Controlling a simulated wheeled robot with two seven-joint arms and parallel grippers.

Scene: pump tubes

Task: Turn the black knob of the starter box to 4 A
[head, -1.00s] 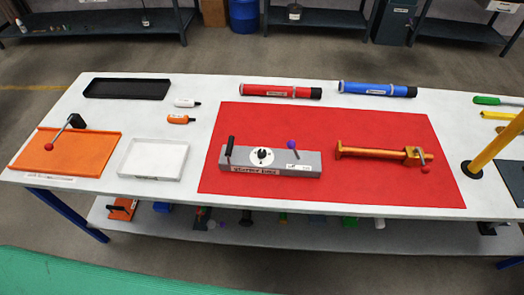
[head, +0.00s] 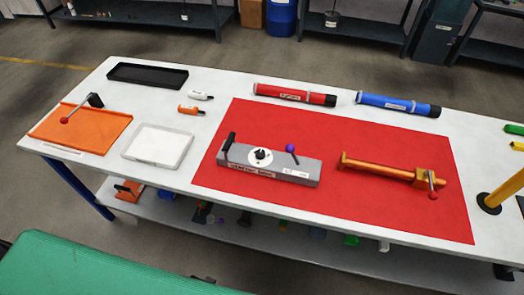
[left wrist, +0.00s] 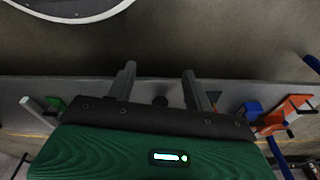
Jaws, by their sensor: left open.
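The grey starter box (head: 300,171) lies on the red mat (head: 345,206) near the middle of the table. Its black knob (head: 261,155) sits on a white dial on top; the scale marks are too small to read. A black handle stands at the box's left end and a purple ball lever (head: 290,149) at its right. No gripper shows in the head view. In the left wrist view my left gripper (left wrist: 157,75) is open and empty, its two fingers apart, with the lower shelf and floor beyond. My right gripper is not seen.
An orange clamp (head: 390,169) lies right of the box. A red tube (head: 295,95) and a blue tube (head: 398,104) lie behind. A white tray (head: 131,153), orange tray (head: 52,137) and black tray (head: 122,73) stand left. A yellow post (head: 508,186) rises at the right.

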